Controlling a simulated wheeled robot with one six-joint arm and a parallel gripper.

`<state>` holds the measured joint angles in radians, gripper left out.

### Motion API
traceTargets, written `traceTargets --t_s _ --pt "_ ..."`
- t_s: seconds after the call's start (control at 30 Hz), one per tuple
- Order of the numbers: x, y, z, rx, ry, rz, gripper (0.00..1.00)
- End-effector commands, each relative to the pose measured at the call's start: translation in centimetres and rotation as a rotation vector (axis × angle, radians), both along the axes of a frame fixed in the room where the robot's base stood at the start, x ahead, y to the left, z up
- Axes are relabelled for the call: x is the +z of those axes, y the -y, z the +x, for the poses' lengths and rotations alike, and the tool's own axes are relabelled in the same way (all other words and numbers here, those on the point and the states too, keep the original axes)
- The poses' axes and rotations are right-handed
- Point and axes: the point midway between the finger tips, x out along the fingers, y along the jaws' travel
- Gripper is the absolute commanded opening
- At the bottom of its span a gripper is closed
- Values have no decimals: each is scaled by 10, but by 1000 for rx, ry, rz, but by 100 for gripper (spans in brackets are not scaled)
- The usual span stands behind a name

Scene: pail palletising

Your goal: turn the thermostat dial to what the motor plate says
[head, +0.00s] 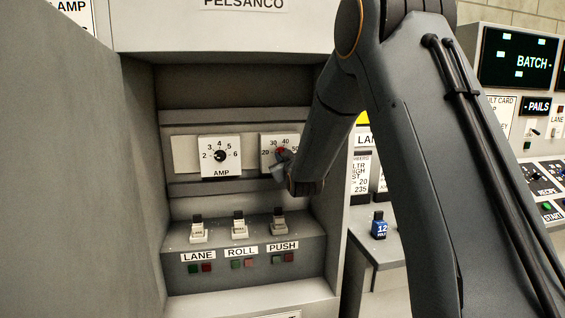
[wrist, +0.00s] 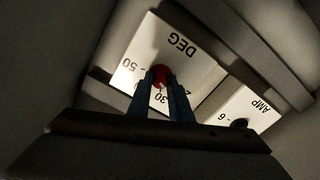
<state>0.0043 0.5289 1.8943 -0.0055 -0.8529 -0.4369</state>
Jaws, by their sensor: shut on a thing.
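The thermostat dial is a red knob (head: 281,150) on a white plate (head: 268,140) in the recessed panel, with numbers including 20, 30, 40 and 50 around it. In the wrist view the red knob (wrist: 161,74) shows between my two fingertips, on the white plate marked DEG (wrist: 198,62), seen tilted and upside down. My gripper (head: 281,163) is shut on the knob. The fingers hide part of the scale, and I cannot tell where the knob points. I cannot make out a motor plate for certain.
A white AMP dial plate (head: 219,171) with a black knob (head: 220,156) is just left of it. Below stand several switches above LANE, ROLL and PUSH labels with red and green buttons. Recess walls enclose the panel. A blue tag marked 12 (head: 379,230) stands at the right.

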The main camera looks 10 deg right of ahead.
Motion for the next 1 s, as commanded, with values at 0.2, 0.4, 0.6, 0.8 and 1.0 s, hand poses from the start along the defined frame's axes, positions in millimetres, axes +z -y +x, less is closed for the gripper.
traceTargets --t_s 0.2,0.4,0.6,0.8,1.0 --pt "-1 0 0 0 -1 -103 0" --pt "-1 0 0 0 -2 -151 0" --pt "-1 0 0 0 -2 -164 0" --pt "-1 0 0 0 -2 -164 0" --pt "-1 0 0 0 -1 -163 37"
